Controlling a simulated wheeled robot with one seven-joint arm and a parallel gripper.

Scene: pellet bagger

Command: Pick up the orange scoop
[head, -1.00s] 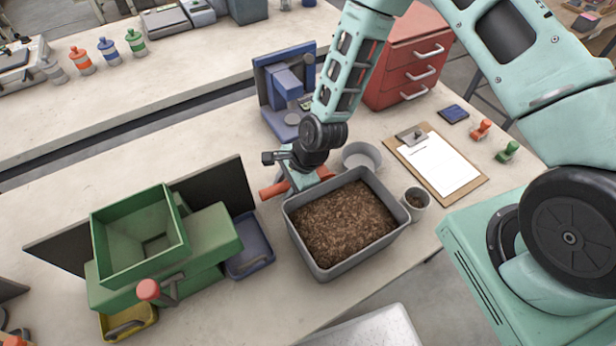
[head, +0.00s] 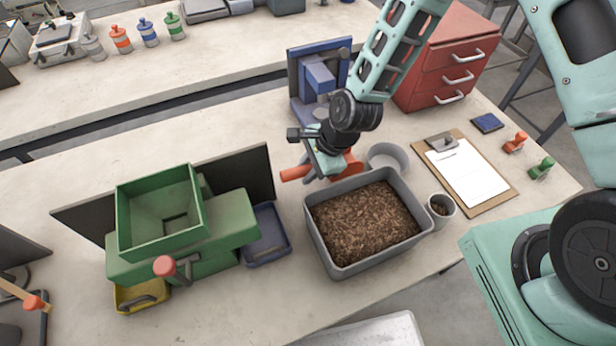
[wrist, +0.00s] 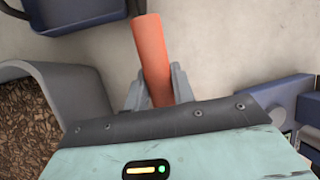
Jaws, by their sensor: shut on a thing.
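The orange scoop (head: 296,173) is at the table's middle, behind the left back corner of the grey tub of brown pellets (head: 365,222). Its handle sticks out left of my gripper (head: 318,172), and its orange bowl shows partly on the right, behind the gripper. In the wrist view the handle (wrist: 152,50) runs between the two grey fingers of my gripper (wrist: 152,85), which are shut on it. The scoop looks slightly above the table, but the gap beneath is hard to judge. The gripper hides the scoop's middle.
A round grey bowl (head: 388,155) and a small cup (head: 440,208) stand close by the tub. A blue machine (head: 318,85) stands behind my gripper. The green bagger (head: 180,225) and a blue tray (head: 264,240) are left. A clipboard (head: 470,172) lies right.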

